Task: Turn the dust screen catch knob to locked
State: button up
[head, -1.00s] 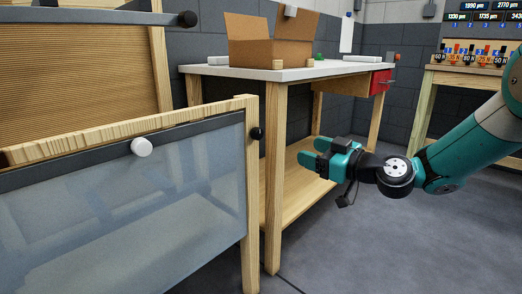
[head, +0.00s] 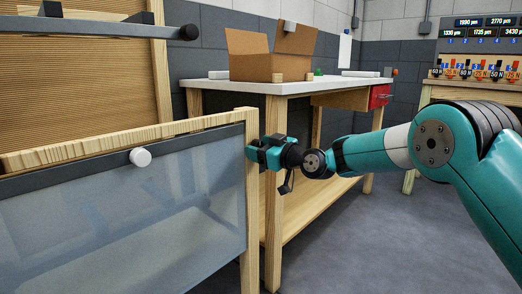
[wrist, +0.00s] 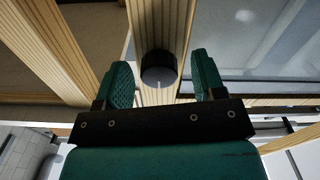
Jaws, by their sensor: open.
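The dust screen (head: 110,205) is a translucent panel with a dark top rail in a wooden frame, at the left of the head view. The catch knob, short, round and black (wrist: 158,69), sits on the wooden post (wrist: 160,22) in the wrist view. In the head view my gripper hides it at the post (head: 251,220). My gripper (head: 257,152) is at the post's upper part. In the wrist view its open jaws (wrist: 162,78) are on either side of the knob, with gaps to both. The knob's locked mark cannot be seen.
A white knob (head: 141,157) sits on the screen's dark rail. Another black knob (head: 188,32) ends the raised dark bar above. A wooden workbench (head: 300,88) with a cardboard box (head: 250,55) stands behind my gripper. Floor to the right (head: 350,260) is clear.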

jog(key=shift+w, duration=0.1)
jog(key=c, duration=0.9)
jog(key=shift+m+p, duration=0.3)
jog(key=shift+p, duration=0.05)
jog(key=m+p, duration=0.3)
jog(key=shift+a+r+m, duration=0.1)
jog(key=shift+r+m, duration=0.1)
jog(key=shift+m, duration=0.1)
jog(key=m+p, duration=0.4)
jog(key=shift+m, duration=0.3)
jog(key=m+p, duration=0.4)
jog(key=m, duration=0.1)
jog(key=shift+f+m+p, duration=0.2)
jog(key=shift+m+p, duration=1.1)
jog(key=shift+m, duration=0.7)
